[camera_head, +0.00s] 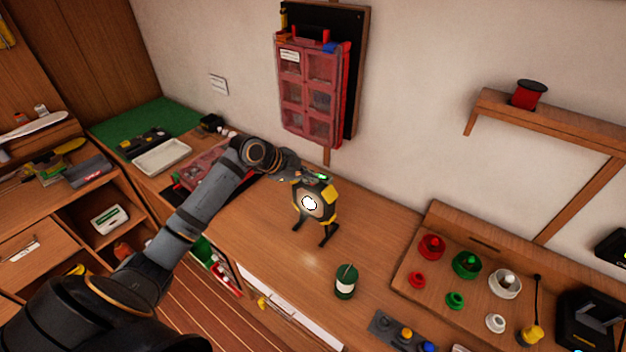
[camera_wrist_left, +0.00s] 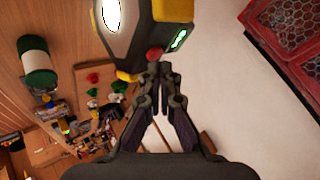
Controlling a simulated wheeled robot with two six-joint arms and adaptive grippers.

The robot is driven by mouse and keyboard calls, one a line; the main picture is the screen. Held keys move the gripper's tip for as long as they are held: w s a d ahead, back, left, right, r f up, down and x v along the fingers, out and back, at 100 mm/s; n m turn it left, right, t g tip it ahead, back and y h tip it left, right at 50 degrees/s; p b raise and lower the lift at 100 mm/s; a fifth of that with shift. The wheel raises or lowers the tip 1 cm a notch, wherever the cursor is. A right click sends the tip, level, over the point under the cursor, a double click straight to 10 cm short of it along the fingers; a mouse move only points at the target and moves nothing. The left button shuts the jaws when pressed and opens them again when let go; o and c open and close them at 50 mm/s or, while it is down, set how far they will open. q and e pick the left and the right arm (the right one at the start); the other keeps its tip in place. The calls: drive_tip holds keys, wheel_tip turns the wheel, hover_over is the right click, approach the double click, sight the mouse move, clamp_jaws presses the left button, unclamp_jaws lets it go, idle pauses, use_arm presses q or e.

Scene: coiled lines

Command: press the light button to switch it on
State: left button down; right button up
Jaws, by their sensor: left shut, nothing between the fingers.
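The light (camera_head: 325,208) is a yellow and black work lamp standing on dark legs on the bench. Its round face glows white and a bright patch lies on the bench in front of it. The lamp also fills the top of the left wrist view (camera_wrist_left: 140,28). There a red button (camera_wrist_left: 154,54) shows beside a glowing green strip (camera_wrist_left: 179,39). My left gripper (camera_head: 299,177) is shut and empty at the lamp's top left. In the left wrist view its closed fingertips (camera_wrist_left: 159,69) are right at the red button; I cannot tell whether they touch. My right gripper is not in view.
A green and white spool (camera_head: 346,282) stands in front of the lamp. A red compartment case (camera_head: 311,90) hangs on the wall behind. A wooden board (camera_head: 415,262) with several coloured spools is at right. A white tray (camera_head: 162,156) lies at left. Bench around the spool is clear.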

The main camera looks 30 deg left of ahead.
use_arm(q)
drive_tip(key=shift+r+p, duration=0.45)
drive_tip(key=shift+r, duration=0.1)
wheel_tip(320, 180, up, 3)
drive_tip(key=shift+r+p, duration=0.1)
drive_tip(key=shift+p, duration=1.1)
drive_tip(key=shift+r, duration=0.9)
drive_tip(key=shift+f, duration=0.1)
